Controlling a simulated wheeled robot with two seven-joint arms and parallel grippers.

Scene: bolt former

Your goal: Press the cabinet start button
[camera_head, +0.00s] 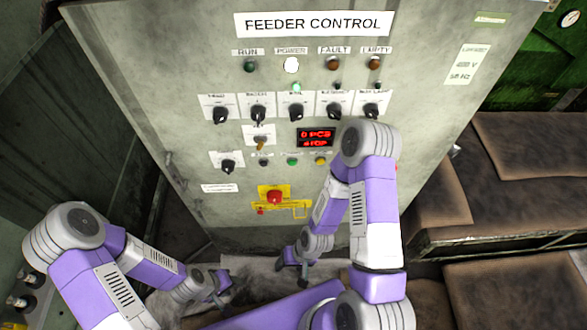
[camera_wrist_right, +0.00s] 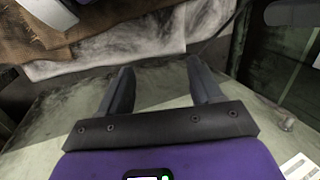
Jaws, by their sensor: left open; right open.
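The feeder control cabinet (camera_head: 225,110) stands upright ahead, grey and worn. A small green button (camera_head: 292,161) sits below the red display (camera_head: 316,137), between a dark button (camera_head: 263,162) and a yellow one (camera_head: 320,160). Their small labels are unreadable, so I cannot tell for certain which is start. My right gripper (camera_head: 291,272) is low in front of the cabinet, below the panel controls and apart from the buttons. In the right wrist view its two fingers (camera_wrist_right: 160,75) are spread and empty. My left gripper (camera_head: 226,287) is open at lower left, away from the buttons.
A red emergency stop (camera_head: 274,197) on a yellow plate is below the buttons. Several black rotary knobs (camera_head: 257,113) are above. My right forearm covers the panel's right side. Brown padded seats (camera_head: 530,150) stand at right; pale cloth (camera_head: 255,275) lies at the cabinet's foot.

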